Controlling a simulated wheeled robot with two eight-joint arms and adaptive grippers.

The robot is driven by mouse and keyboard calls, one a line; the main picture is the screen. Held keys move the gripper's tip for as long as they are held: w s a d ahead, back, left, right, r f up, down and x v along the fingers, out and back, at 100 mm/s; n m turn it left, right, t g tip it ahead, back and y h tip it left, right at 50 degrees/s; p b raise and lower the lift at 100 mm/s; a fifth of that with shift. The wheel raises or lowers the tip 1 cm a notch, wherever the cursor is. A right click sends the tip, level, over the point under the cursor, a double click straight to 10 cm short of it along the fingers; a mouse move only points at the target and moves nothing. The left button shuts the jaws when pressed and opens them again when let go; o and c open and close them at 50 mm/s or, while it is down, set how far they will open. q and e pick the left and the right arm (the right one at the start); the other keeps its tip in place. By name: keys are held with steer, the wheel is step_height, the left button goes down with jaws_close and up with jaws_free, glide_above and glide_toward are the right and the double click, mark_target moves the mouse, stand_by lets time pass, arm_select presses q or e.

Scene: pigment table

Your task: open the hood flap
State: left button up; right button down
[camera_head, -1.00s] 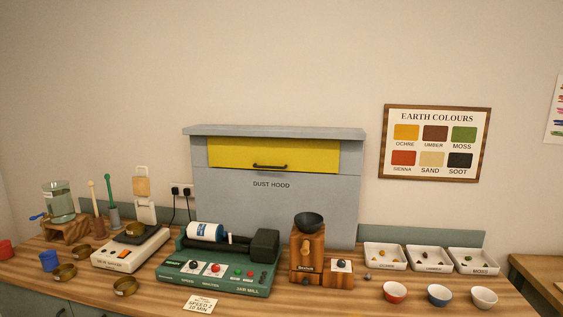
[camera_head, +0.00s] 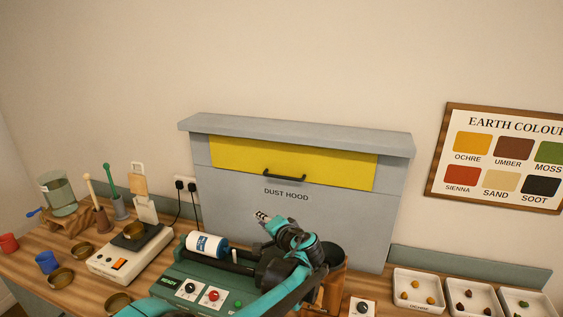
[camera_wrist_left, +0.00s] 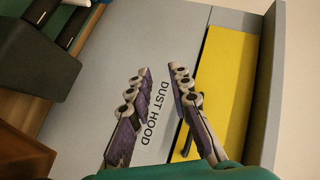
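The grey dust hood (camera_head: 350,222) stands at the back of the table. Its yellow flap (camera_head: 335,168) is shut, with a dark bar handle (camera_head: 284,176) on its lower part. My left gripper (camera_head: 261,216) is in front of the hood, lower in the picture than the handle and a little left of it. In the left wrist view its two fingers (camera_wrist_left: 161,72) are apart with nothing between them, over the hood's lettered grey front. The flap (camera_wrist_left: 229,75) is to the right there, and a finger partly hides the handle (camera_wrist_left: 187,143). My right gripper is not in view.
The green jar mill (camera_head: 180,283) with its white and blue jar (camera_head: 206,244) sits below my left arm. A wooden grinder is mostly hidden behind the arm. White trays (camera_head: 418,288) stand at right, a scale (camera_head: 130,255) at left. The wall above the hood is clear.

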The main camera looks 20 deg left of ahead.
mark_target(281, 177)
arm_select(q)
steer(key=w+d+r+m+t+y+p, duration=0.2)
steer(key=w+d+r+p, duration=0.1)
steer(key=w, duration=0.3)
steer(key=w+d+r+m+t+y+p, duration=0.1)
steer(key=w+d+r+t+p, duration=0.15)
steer(key=w, duration=0.25)
steer(key=shift+g, duration=0.35)
steer(key=x, duration=0.7)
steer(key=shift+w+d+f, duration=0.1)
steer(key=shift+w+d, duration=0.1)
steer(key=shift+w, duration=0.05)
jaws_close()
